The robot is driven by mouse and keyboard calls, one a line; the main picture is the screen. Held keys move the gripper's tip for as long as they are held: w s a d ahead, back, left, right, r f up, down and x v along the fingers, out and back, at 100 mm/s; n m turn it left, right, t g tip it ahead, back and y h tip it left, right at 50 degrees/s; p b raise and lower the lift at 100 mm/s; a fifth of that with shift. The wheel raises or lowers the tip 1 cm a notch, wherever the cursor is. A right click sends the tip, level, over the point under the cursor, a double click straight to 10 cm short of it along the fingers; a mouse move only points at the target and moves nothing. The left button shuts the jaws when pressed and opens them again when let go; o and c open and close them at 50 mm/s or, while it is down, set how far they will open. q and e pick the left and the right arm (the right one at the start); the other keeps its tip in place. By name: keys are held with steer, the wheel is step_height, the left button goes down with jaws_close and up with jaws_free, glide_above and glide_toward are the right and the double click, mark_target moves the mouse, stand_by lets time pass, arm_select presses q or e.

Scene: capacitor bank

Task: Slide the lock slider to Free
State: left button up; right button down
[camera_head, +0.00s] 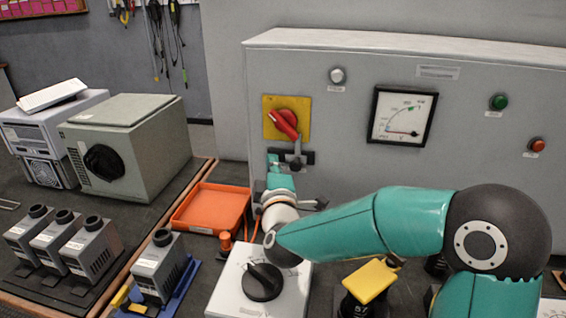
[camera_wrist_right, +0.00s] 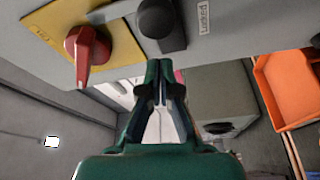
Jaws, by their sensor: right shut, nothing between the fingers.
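The lock slider (camera_head: 296,162) is a dark knob on a short dark horizontal plate on the grey cabinet front, just below the red rotary switch. In the right wrist view the black knob (camera_wrist_right: 160,24) stands at the top centre, with a "Locked" label (camera_wrist_right: 204,17) to its right. My right gripper (camera_head: 274,160) is shut and empty, its teal fingertips just left of the knob in the head view. In the wrist view the closed fingertips (camera_wrist_right: 160,68) are just below the knob; I cannot tell whether they touch it. My left gripper is not in view.
The red switch (camera_head: 285,122) on its yellow plate sits directly above the slider. An orange tray (camera_head: 212,208) lies on the bench to the left. A white box with a black dial (camera_head: 263,282) stands below my arm. A gauge (camera_head: 402,116) is to the right.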

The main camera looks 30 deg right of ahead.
steer(key=a+r+v, duration=0.1)
steer(key=v, duration=0.8)
steer(key=shift+s+f+b, duration=0.2)
steer(key=shift+f+b, duration=0.1)
steer(key=shift+f, duration=0.1)
steer(key=shift+a, duration=0.1)
